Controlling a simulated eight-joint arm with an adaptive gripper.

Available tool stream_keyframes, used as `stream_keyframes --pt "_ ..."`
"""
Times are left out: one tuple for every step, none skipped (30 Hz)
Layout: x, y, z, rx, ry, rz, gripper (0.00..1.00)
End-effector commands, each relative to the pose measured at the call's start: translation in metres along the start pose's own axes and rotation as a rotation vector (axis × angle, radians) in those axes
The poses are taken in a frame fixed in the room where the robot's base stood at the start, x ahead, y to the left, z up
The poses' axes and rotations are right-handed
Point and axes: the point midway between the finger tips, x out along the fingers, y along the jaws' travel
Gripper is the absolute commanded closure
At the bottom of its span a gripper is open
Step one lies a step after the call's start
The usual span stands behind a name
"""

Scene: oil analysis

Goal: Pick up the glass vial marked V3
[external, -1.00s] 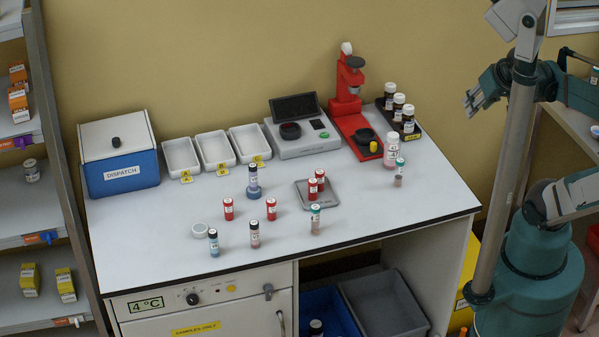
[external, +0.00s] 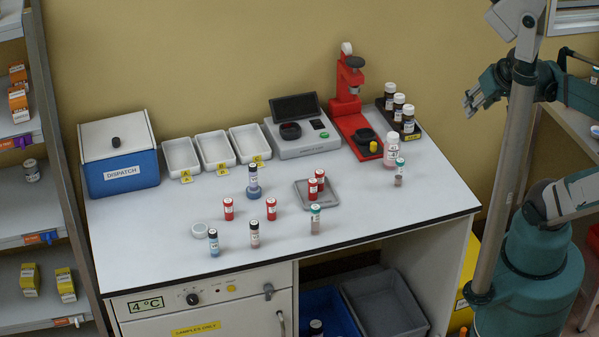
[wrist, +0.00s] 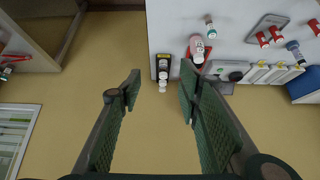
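The labels are too small to read, so I cannot tell which is V3. My gripper (external: 470,101) is off the bench's right side, raised and far from the vials. In the wrist view my gripper (wrist: 160,86) is open and empty, its fingers wide apart.
Red vials (external: 228,209) stand mid-bench, some on a grey tray (external: 302,195). The front-right bench is clear.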

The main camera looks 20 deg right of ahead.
Motion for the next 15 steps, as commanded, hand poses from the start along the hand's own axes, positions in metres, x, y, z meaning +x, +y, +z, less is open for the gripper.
stream_keyframes --pt "0.0 -0.001 -0.001 0.002 -0.001 -0.001 0.66" --pt "0.0 -0.002 -0.001 0.004 -0.002 -0.002 0.66" --pt "0.001 -0.003 -0.002 0.008 -0.004 -0.004 0.66" --pt "0.001 -0.004 -0.004 0.011 -0.005 -0.006 0.66" --pt "0.001 -0.005 -0.005 0.016 -0.007 -0.008 0.66" --pt "0.002 -0.008 -0.007 0.026 -0.011 -0.011 0.66" --pt "0.002 -0.01 -0.009 0.033 -0.014 -0.013 0.66" --pt "0.003 -0.012 -0.011 0.042 -0.017 -0.016 0.66" --pt "0.004 -0.016 -0.014 0.055 -0.022 -0.021 0.66" --pt "0.004 -0.019 -0.017 0.067 -0.027 -0.025 0.66" --pt "0.005 -0.023 -0.019 0.078 -0.033 -0.028 0.66" --pt "0.006 -0.028 -0.023 0.096 -0.041 -0.033 0.66" --pt "0.007 -0.032 -0.026 0.11 -0.047 -0.037 0.66" --pt "0.008 -0.036 -0.03 0.124 -0.053 -0.042 0.66" --pt "0.01 -0.042 -0.034 0.144 -0.062 -0.046 0.66"
